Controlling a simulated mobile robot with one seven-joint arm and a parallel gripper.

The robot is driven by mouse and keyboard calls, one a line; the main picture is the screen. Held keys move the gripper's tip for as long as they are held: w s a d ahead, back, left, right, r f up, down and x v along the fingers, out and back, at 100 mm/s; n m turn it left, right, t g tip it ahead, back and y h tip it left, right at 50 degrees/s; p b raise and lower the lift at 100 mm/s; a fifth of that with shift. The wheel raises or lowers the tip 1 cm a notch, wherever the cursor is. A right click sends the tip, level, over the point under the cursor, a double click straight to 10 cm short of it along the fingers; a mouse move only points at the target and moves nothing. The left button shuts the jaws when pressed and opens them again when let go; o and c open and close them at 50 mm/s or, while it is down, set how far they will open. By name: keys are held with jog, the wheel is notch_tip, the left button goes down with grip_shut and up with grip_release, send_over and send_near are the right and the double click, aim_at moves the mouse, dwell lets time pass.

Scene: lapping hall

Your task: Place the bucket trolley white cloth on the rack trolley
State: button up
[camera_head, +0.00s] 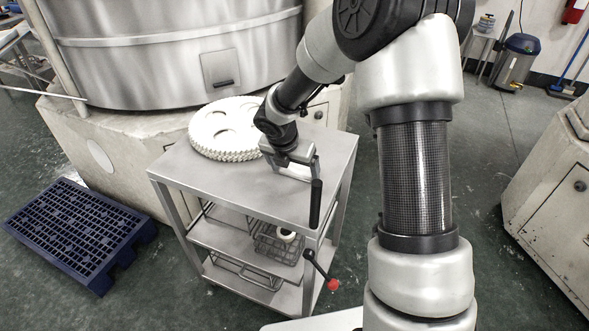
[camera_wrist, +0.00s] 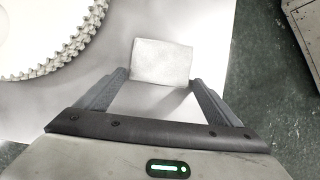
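The white cloth (camera_wrist: 161,62) looks like a small folded pad. In the wrist view it lies between and just beyond my fingertips, with a slight gap at the left finger. In the head view it shows as a white patch (camera_head: 296,172) under my gripper (camera_head: 291,160). My gripper (camera_wrist: 160,80) is open, its fingers wide apart, low over the steel top of a shelved trolley, which I take for the rack trolley (camera_head: 257,192). Wire racks (camera_head: 278,249) stand on its lower shelves. I cannot tell whether the fingers touch the cloth. I make out no bucket trolley.
A large white toothed disc (camera_head: 226,128) lies on the trolley top, left of my gripper. A dark handle (camera_head: 315,204) and a red-knobbed lever (camera_head: 332,285) show at the trolley's front. A blue pallet (camera_head: 72,232) lies left; a big steel drum (camera_head: 180,50) stands behind.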

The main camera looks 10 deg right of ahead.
jog(key=shift+o, duration=0.7)
jog(key=shift+r, duration=0.35)
jog(key=p+v, duration=0.4)
jog(key=v, duration=0.7)
jog(key=shift+r, duration=0.3)
jog(key=shift+s, duration=0.1)
